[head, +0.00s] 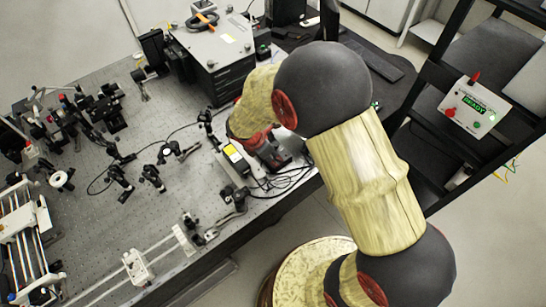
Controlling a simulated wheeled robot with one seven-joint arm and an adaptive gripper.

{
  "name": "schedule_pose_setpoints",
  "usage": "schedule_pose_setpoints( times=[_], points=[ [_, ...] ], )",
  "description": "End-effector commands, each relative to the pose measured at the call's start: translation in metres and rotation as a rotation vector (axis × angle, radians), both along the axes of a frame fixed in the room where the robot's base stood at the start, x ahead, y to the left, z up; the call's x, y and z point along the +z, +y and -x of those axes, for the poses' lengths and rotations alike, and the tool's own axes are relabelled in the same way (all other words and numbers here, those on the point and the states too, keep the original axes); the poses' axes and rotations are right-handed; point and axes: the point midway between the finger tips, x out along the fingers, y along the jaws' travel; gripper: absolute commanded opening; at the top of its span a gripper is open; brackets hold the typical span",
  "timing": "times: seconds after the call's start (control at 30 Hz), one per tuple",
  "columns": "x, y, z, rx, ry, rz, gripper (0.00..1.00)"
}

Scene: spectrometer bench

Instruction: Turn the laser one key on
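My arm reaches from the lower right over the bench edge, and its yellow-and-black links cover part of the scene. My gripper (272,158) appears as a dark and red shape low over the bench's right edge, just right of a small box with a yellow label (234,154). Its fingers are too small and hidden to tell open from shut. I cannot make out a key; any key near the gripper is hidden or too small. I cannot tell whether the yellow-labelled box is laser one.
The perforated bench (150,205) carries many optical mounts at left and a large grey-topped box (213,45) at the back. Black cables (290,180) lie by the right edge. A white control box (475,105) with a green display hangs on a black frame at right.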

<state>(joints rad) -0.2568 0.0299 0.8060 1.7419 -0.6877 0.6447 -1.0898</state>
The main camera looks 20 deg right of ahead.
Motion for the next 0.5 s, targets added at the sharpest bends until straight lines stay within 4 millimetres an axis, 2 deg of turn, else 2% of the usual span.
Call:
schedule_pose_setpoints(
  times=[0.1, 0.37, 0.5],
  points=[
    [-0.0068, -0.0030, -0.0011, -0.001, 0.000, 0.000, 0.35],
    [-0.0080, -0.0034, -0.0014, -0.001, -0.001, 0.000, 0.35],
    [-0.0080, -0.0033, -0.0013, -0.001, -0.001, 0.000, 0.29]
  ],
)
